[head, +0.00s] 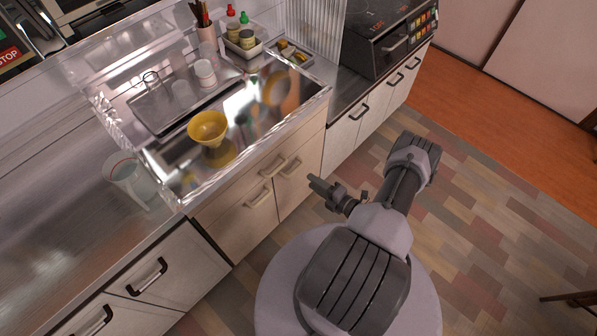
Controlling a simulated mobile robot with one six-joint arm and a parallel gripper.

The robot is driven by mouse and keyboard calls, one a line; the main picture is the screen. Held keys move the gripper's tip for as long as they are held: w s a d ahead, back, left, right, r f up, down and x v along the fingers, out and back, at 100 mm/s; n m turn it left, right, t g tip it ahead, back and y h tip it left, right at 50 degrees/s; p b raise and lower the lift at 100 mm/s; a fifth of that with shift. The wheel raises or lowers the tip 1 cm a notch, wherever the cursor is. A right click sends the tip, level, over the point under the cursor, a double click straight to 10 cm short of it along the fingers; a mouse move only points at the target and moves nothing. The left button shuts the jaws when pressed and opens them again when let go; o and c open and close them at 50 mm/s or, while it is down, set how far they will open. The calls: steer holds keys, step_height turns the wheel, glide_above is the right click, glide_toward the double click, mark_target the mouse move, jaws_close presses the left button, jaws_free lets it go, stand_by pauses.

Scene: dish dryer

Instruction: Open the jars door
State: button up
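Several closed cabinet doors line the counter front, and I cannot tell which is the jars door. Two light wood doors sit under the sink: a left one (238,228) with a pale handle (259,195) and a right one (302,180) with a pale handle (289,167). White doors with dark handles stand further right (343,138) and at the lower left (180,268). No jars behind doors are visible. My gripper (316,184) is in front of the right wood door, apart from the handles, pointing left. Its fingers are too small to tell open or shut.
A clear measuring cup (128,176) stands on the counter at left. A black oven (385,35) is at back right. The tiled floor (490,200) is clear; a dark stool leg (575,297) shows at lower right.

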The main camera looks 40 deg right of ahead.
steer(key=b+x, duration=0.1)
steer(key=x, duration=0.7)
steer(key=shift+b, duration=0.4)
steer(key=shift+w, duration=0.15)
jaws_close()
stand_by(0.6)
